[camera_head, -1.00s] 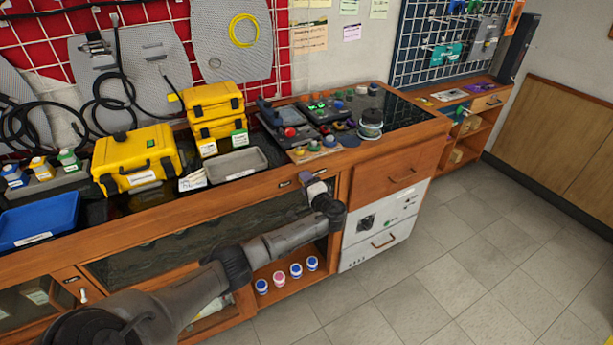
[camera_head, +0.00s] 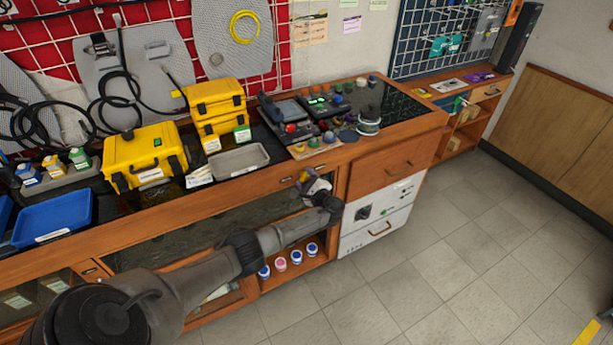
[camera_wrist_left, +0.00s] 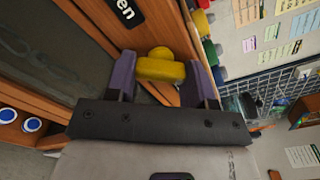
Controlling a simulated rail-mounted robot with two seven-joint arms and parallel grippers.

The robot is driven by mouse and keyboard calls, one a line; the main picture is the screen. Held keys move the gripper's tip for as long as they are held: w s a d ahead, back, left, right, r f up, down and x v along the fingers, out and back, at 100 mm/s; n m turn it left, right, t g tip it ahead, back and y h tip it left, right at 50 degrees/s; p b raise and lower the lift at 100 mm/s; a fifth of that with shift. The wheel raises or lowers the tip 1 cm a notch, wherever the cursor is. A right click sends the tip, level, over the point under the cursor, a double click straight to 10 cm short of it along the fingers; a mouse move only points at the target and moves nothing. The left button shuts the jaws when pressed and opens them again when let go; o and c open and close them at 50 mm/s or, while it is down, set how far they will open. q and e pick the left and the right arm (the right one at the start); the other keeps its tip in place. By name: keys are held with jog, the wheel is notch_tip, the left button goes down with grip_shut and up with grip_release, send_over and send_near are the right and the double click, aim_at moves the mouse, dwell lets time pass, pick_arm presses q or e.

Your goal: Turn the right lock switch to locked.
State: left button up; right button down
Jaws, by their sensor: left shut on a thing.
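The yellow lock switch (camera_wrist_left: 160,66) is on the wooden front of the bench, under the worktop's edge. In the wrist view it sits between the two purple fingers of my left gripper (camera_wrist_left: 162,76), which is shut on it. A black label (camera_wrist_left: 125,10) ending in "en" is beside the switch; the rest of its text is cut off. In the head view my left gripper (camera_head: 309,180) is at the bench front, with a bit of yellow showing at its tips. The switch's exact angle is hard to tell. My right gripper is not in view.
Above, the worktop carries a control board with colored knobs (camera_head: 318,142), a grey tray (camera_head: 240,161) and yellow cases (camera_head: 147,154). Below, small jars (camera_head: 281,264) stand on a shelf. White drawers (camera_head: 380,218) are right of the gripper.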

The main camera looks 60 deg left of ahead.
pick_arm(q)
jog(key=shift+f+m, duration=0.1)
jog(key=shift+m, duration=0.5)
jog(key=o, duration=0.9)
jog(key=shift+p, duration=0.3)
jog(key=d, duration=0.9)
jog(key=s+d+p, duration=0.1)
jog(key=d, duration=0.3)
jog(key=shift+d, duration=0.4)
